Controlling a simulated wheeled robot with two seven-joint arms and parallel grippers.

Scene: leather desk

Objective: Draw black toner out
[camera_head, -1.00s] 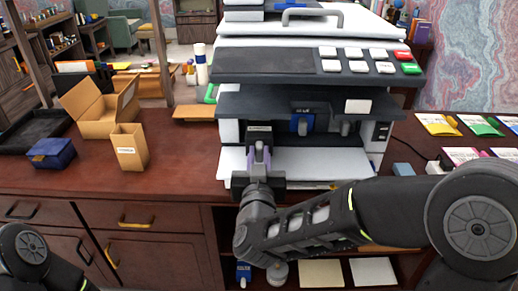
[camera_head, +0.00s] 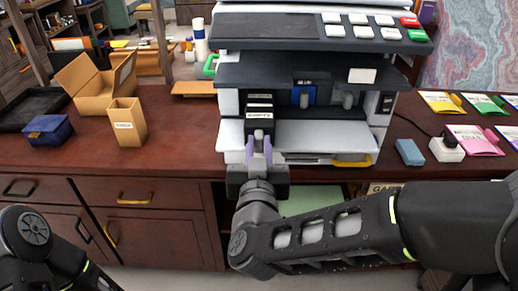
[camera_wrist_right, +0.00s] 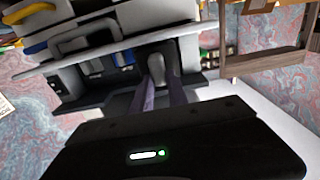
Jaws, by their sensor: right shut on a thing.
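The black toner (camera_head: 259,128) is a dark block with a white label in the left bay of the printer (camera_head: 350,139). Its front end projects from the bay, over the white lower ledge. My right gripper (camera_head: 258,150), with purple fingers, is shut on the toner's grip at the front. In the right wrist view the fingers (camera_wrist_right: 158,94) close around a grey rounded grip (camera_wrist_right: 160,66). How far the toner still reaches inside is hidden. My left arm shows at the lower left, but its gripper is out of view.
A blue-fronted cartridge (camera_head: 303,96) sits in the bay to the right. An open cardboard box (camera_head: 92,85), a small labelled box (camera_head: 127,123) and a blue box (camera_head: 49,129) stand on the left desk. Colour packets (camera_head: 441,102) and a blue block (camera_head: 409,152) lie right.

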